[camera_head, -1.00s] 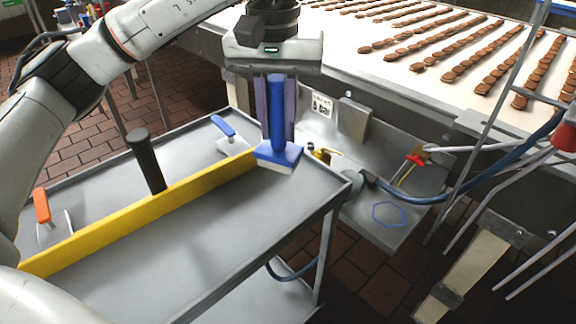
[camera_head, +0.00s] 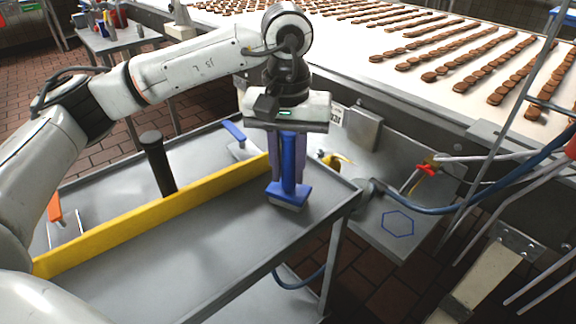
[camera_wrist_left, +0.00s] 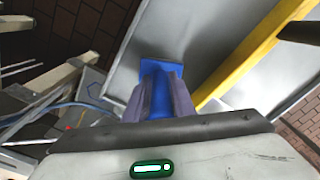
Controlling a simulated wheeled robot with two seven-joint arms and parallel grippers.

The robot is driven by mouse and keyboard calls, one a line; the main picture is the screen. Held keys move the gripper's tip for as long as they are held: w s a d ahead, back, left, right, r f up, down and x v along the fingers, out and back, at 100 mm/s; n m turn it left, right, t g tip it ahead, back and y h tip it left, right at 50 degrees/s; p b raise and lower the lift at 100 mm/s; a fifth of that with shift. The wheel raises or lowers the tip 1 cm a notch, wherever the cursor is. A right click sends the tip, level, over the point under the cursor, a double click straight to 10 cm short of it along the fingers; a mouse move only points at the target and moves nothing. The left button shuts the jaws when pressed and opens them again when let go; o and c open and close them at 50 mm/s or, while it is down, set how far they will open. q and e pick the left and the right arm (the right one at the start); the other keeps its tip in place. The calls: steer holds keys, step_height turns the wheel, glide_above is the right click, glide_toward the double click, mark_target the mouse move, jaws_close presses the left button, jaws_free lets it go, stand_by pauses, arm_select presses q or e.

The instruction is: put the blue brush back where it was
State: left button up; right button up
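The blue brush (camera_head: 288,193) has a blue block, pale bristles underneath and a blue upright handle. My left gripper (camera_head: 287,178) points down with its purple-grey fingers shut around the handle. The brush is on the near side of the yellow divider, at the far right end of the grey cart top. I cannot tell whether the bristles touch the cart. In the left wrist view the brush (camera_wrist_left: 162,68) shows between the fingers, with grey cart surface beyond it. A blue hexagon outline (camera_head: 398,223) is on the metal shelf right of the cart. My right gripper is out of view.
The yellow divider (camera_head: 190,198) runs along the cart (camera_head: 190,255). Behind it are a dark upright cylinder (camera_head: 158,163), a blue-handled scraper (camera_head: 235,132) and an orange-handled scraper (camera_head: 55,208). A blue hose (camera_head: 430,210) and yellow-handled valve (camera_head: 335,158) are right of the cart.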

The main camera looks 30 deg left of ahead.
mark_target(287, 134)
arm_select(q)
steer(key=o, duration=0.3)
steer(key=r, duration=0.4)
steer(key=r+p, duration=0.1)
steer(key=r, duration=0.7)
steer(key=shift+s+d+r, duration=0.1)
steer(key=shift+s+r, duration=0.05)
steer(key=shift+s, duration=0.2)
